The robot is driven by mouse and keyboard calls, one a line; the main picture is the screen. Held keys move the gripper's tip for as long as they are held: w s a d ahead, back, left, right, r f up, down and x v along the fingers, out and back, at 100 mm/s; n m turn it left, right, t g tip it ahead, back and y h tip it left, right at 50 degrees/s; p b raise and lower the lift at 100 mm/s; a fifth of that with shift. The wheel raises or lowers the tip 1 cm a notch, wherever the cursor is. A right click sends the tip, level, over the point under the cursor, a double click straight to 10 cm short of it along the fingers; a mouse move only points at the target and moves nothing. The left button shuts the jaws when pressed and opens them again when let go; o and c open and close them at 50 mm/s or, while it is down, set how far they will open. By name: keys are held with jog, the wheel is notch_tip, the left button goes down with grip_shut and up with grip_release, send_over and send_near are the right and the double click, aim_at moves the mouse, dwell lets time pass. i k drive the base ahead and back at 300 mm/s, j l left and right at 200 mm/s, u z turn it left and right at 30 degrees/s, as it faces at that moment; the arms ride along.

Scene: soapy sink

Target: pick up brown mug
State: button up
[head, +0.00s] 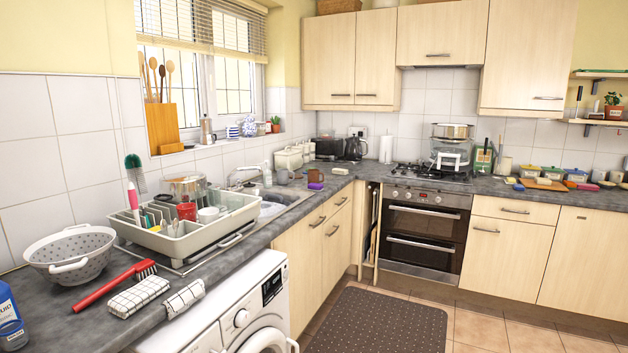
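The brown mug (316,175) stands on the grey worktop in the far corner, past the sink and under the wall tiles. It looks upright and is small in the head view. A purple sponge (316,186) lies just in front of it. A grey mug (283,177) stands to its left, near the sink. My gripper is not in view, so whether it is open or shut does not show.
A dish rack (188,237) full of dishes stands before the sink (268,208). A colander (82,255), red brush (115,284) and cloths are on the near worktop. The floor around the dark mat (380,320) is clear.

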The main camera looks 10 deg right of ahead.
aim_at(313, 175)
jog(key=i+l+z, duration=0.1)
jog(key=i+z, duration=0.35)
jog(key=i, duration=1)
jog(key=i+l, duration=0.1)
jog(key=i, duration=1.85)
